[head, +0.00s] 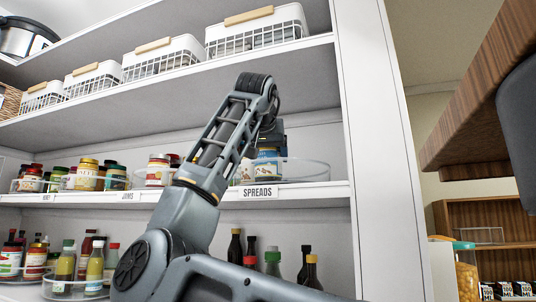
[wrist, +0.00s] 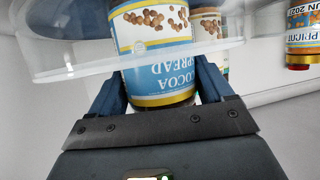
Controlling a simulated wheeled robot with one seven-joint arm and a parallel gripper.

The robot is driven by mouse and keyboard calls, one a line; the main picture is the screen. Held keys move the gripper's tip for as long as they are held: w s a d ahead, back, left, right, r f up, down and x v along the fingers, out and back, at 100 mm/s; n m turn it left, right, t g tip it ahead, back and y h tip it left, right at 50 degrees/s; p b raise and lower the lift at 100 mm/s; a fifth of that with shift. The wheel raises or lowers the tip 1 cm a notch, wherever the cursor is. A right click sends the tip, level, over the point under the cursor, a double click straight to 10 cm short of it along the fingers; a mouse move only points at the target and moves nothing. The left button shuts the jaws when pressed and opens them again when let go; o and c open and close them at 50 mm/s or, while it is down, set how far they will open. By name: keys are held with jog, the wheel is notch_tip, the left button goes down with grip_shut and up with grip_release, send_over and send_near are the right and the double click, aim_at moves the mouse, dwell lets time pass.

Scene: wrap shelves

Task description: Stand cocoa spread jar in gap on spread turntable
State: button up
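The cocoa spread jar (wrist: 165,65), with a blue and white label showing hazelnuts, stands between the two fingers of my gripper (wrist: 160,88) in the wrist view. The fingers lie against its sides, so my gripper looks shut on it. The wrist picture is upside down, and the jar appears upright. In the head view the jar (head: 268,165) is partly hidden behind my arm. The clear rim of the spread turntable (head: 315,171) is around it, above the SPREADS label. In the wrist view the rim (wrist: 75,67) crosses the jar. Whether the jar's base touches the turntable is hidden.
Another jar (wrist: 223,55) shows beside the cocoa jar, partly hidden. Dark bottles (head: 251,246) stand below, and white baskets (head: 257,35) above. A white shelf upright (head: 377,150) bounds the right side.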

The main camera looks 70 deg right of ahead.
jog(key=o, duration=0.3)
jog(key=shift+o, duration=0.2)
jog(key=shift+r, duration=0.2)
jog(key=b+v, duration=0.3)
jog(key=v, duration=0.9)
